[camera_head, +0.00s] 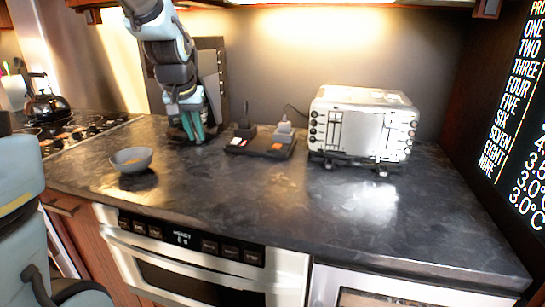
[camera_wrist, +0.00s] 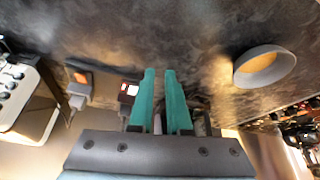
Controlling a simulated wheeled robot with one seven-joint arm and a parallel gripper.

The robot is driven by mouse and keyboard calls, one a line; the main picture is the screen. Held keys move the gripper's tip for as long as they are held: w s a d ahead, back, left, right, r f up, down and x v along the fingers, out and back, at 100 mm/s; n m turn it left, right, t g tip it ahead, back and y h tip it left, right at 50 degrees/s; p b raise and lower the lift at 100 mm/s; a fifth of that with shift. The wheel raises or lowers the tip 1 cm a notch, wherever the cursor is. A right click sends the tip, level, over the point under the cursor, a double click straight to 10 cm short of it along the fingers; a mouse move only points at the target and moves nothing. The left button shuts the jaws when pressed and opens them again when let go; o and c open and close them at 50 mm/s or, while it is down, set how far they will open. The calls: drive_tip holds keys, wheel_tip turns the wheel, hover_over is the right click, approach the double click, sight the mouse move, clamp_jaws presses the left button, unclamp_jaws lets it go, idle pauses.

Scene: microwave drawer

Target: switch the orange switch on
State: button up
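The orange switch (camera_head: 277,146) sits on the right half of a dark power strip (camera_head: 259,152) on the counter. It also shows in the wrist view (camera_wrist: 82,78), left of my fingers. A red-and-white switch (camera_head: 237,142) is on the strip's left half; in the wrist view it (camera_wrist: 130,90) lies just beside my left finger. My gripper (camera_head: 193,136) points down over the counter, left of the strip. Its teal fingers (camera_wrist: 160,72) are parallel with a narrow empty gap between them. Whether the fingertips touch the counter cannot be told.
A dark plug (camera_head: 245,130) and a grey plug (camera_head: 284,132) stand behind the switches. A grey bowl (camera_head: 131,160) stands at the left. The counter's front is clear.

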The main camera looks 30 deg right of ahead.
drive_tip(key=shift+m+t+h, duration=0.4)
drive_tip(key=shift+m+h, duration=0.4)
drive_tip(key=shift+m, duration=0.1)
drive_tip(key=d+b, duration=0.1)
drive_tip(key=d, duration=0.2)
drive_tip(key=d+b, duration=0.1)
drive_tip(key=d, duration=0.3)
drive_tip(key=w+d+b, duration=0.1)
drive_tip(key=d, duration=0.3)
drive_tip(key=shift+d+r, duration=0.2)
drive_tip(key=shift+r, duration=0.15)
clamp_jaws()
drive_tip(key=s+d+r+m+h+b, duration=0.1)
drive_tip(key=d+r+b, duration=0.1)
drive_tip(key=d, duration=0.7)
drive_tip(key=shift+s+r, duration=0.15)
drive_tip(key=shift+r, duration=0.3)
drive_tip(key=p, duration=0.2)
hover_over(277, 145)
drive_tip(key=s+a, duration=0.2)
wheel_tip(277, 145, down, 7)
drive_tip(key=shift+s+f, duration=0.1)
wheel_tip(277, 145, down, 4)
drive_tip(key=shift+f+p, duration=0.1)
drive_tip(key=shift+p, duration=0.45)
drive_tip(key=shift+f, duration=0.25)
drive_tip(key=shift+f, duration=0.1)
